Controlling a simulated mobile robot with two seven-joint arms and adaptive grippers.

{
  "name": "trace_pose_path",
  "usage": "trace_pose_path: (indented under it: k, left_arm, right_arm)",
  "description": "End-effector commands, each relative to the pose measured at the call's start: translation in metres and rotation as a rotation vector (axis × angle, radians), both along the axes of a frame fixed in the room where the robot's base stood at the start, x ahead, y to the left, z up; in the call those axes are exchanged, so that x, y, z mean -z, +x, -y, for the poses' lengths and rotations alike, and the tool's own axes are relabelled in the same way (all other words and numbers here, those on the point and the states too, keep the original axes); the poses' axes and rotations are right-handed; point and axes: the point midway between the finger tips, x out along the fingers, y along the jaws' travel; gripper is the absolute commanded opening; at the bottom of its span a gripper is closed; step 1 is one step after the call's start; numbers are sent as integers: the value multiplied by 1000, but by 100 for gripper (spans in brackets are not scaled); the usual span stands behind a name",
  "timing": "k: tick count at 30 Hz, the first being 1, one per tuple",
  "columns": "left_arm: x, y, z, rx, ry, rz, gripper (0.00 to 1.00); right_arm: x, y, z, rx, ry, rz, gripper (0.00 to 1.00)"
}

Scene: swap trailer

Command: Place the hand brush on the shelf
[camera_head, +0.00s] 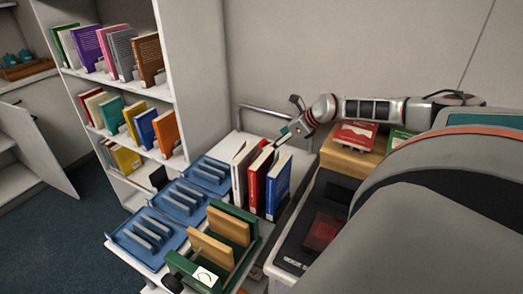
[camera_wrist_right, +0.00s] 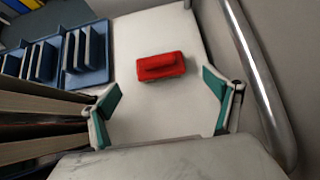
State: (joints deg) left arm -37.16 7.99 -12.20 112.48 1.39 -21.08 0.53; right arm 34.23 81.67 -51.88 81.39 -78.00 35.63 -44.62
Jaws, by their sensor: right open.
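The red hand brush (camera_wrist_right: 161,67) lies on a white cart top (camera_wrist_right: 135,28) in the right wrist view. In the head view it does not show; upright books seem to hide it. My right gripper (camera_wrist_right: 163,97) is open and empty, its two green-padded fingers spread to either side just short of the brush, not touching it. In the head view my right gripper (camera_head: 284,137) reaches in behind the upright books. A white shelf unit (camera_head: 184,68) with books on several boards stands at the left. My left gripper is out of view.
Blue slotted trays (camera_head: 122,240) stand left of red, white and blue books (camera_head: 277,188). A green rack (camera_head: 184,268) with wooden dividers is in front. A metal rail (camera_wrist_right: 257,65) runs along the cart's right side in the wrist view. Books lie on a wooden box (camera_head: 349,160).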

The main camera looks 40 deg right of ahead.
Motion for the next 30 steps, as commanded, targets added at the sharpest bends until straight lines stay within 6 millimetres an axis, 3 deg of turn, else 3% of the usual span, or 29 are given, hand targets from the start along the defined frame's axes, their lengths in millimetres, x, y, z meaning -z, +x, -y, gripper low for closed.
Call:
trace_pose_path:
  k: [8,18,28,30]
  left_arm:
    - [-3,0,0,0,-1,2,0]
    - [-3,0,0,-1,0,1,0]
    - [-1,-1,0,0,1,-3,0]
    - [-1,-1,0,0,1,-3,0]
  right_arm:
    - [10,14,-5,-1,2,3,89]
    - [42,45,-14,-1,2,4,89]
    - [46,49,-14,-1,-1,3,89]
    - [46,49,-14,-1,-1,3,73]
